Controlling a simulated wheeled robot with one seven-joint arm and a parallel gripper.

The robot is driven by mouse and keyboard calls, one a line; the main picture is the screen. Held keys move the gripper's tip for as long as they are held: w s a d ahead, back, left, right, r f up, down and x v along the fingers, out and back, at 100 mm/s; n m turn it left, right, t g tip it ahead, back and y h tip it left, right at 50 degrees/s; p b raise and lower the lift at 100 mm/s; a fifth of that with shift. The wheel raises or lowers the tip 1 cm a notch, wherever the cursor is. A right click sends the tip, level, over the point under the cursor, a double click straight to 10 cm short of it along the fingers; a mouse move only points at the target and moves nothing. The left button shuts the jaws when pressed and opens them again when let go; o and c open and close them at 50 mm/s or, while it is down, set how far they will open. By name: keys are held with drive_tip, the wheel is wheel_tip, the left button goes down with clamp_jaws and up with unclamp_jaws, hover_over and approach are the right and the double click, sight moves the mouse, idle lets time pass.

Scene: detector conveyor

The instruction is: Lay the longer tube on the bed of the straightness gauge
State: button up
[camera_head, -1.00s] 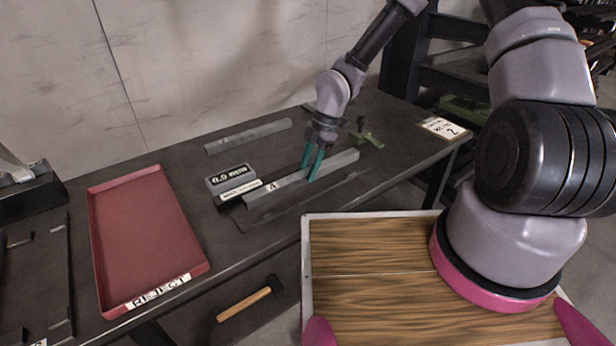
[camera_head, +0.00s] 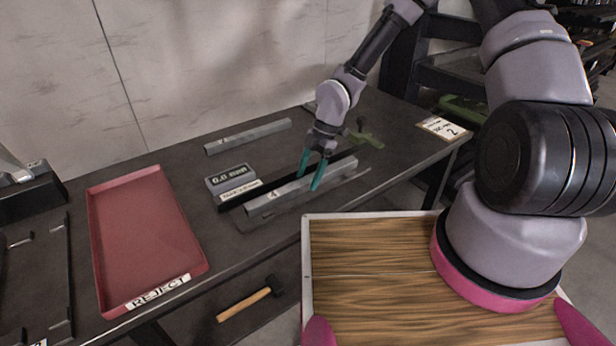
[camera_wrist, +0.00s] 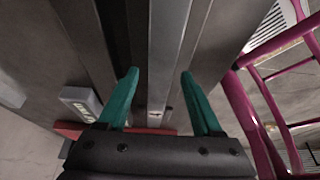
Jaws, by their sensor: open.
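The gauge's display (camera_head: 230,178) reads 0.0 mm and stands behind the bed's left end. A second grey tube (camera_head: 245,137) lies farther back on the table and looks shorter. My gripper (camera_head: 309,180) is open, with one teal finger on each side of the front tube. In the wrist view the tube (camera_wrist: 164,55) runs between the spread fingers (camera_wrist: 160,75).
A red REJECT tray (camera_head: 150,235) lies left of the gauge. A dark fixture (camera_head: 30,275) stands at the far left. A green item (camera_head: 367,139) and a card marked 2 (camera_head: 441,128) are at right. A hammer (camera_head: 245,305) lies below the table edge. Bare tabletop shows around the back tube.

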drive_tip(key=d+r+m+t+h, duration=0.2)
drive_tip(key=d+r+m, duration=0.6)
drive_tip(key=r, duration=0.6)
drive_tip(key=d+r+m+t+h, duration=0.2)
drive_tip(key=d+r+m, duration=0.3)
drive_tip(key=d+r, duration=0.6)
drive_tip(key=s+d+r+m+t+y, duration=0.1)
drive_tip(key=s+d+r+m+t, duration=0.1)
drive_tip(key=s+r+m, duration=0.4)
drive_tip(key=s+d+r+m+t+y, duration=0.1)
drive_tip(key=s+r+m+t, duration=0.2)
drive_tip(key=s+r+m, duration=0.3)
wheel_tip(320, 180, up, 8)
drive_tip(key=m, duration=0.4)
drive_tip(key=shift+s+d+t, duration=0.15)
drive_tip(key=shift+d+t, duration=0.2)
drive_tip(key=shift+t, duration=0.05)
